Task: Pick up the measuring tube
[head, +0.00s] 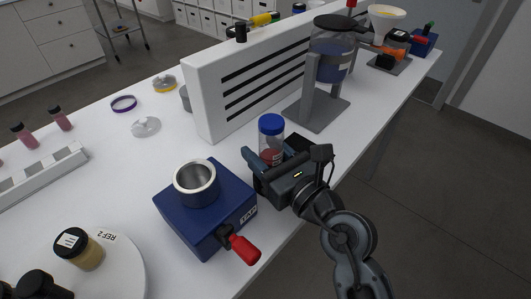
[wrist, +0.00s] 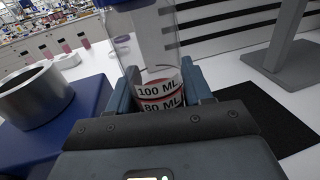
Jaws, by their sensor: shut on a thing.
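The measuring tube (head: 271,138) is a clear cylinder with a blue cap and red contents low down. It stands upright between the fingers of my gripper (head: 267,168) in the head view. In the wrist view the tube (wrist: 155,50) shows red-edged labels reading 100 ML and 80 ML, and the fingers of my gripper (wrist: 163,92) are shut on it from both sides. The tube's lower end is hidden behind my gripper, so I cannot tell whether it touches the table.
A blue block with a metal cup (head: 196,184) and a red handle (head: 243,250) stands close on the left. A white slotted panel (head: 250,90) stands behind. A jar on a grey stand (head: 327,95) is at the back right. A white round plate (head: 120,275) lies front left.

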